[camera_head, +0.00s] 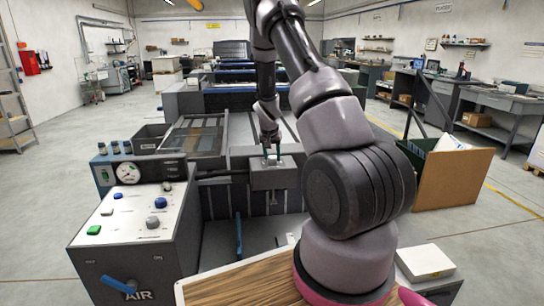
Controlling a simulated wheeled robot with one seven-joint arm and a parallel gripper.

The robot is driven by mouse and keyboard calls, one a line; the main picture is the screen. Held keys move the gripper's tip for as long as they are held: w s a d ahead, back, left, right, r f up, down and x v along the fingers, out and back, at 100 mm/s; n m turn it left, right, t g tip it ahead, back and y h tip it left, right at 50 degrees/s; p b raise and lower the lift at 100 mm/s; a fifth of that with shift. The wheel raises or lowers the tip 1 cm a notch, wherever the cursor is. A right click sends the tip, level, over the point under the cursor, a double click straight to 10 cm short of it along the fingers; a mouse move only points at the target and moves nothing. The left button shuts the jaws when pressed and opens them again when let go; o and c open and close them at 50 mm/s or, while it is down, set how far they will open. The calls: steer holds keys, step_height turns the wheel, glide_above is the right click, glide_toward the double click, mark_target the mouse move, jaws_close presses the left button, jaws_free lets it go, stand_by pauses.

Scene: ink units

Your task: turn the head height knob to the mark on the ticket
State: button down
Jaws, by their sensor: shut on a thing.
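My gripper (272,155) points down at the top of a small grey head unit (270,178) at the middle of the machine.
A control panel (130,215) with coloured knobs, a gauge (128,173) and a blue AIR lever (118,285) stands at the left. A wooden board (240,288) lies in front. My arm covers much of the right middle. An open brown box (455,180) stands at the right.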

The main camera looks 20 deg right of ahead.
steer(key=shift+s+n+y, duration=0.1)
steer(key=shift+n+y, duration=0.5)
steer(key=shift+n, duration=1.1)
steer(key=shift+c, duration=1.6)
jaws_free()
steer(key=v, duration=1)
steer(key=shift+s+r, duration=0.3)
steer(key=shift+s, duration=0.05)
steer(key=shift+d, duration=0.1)
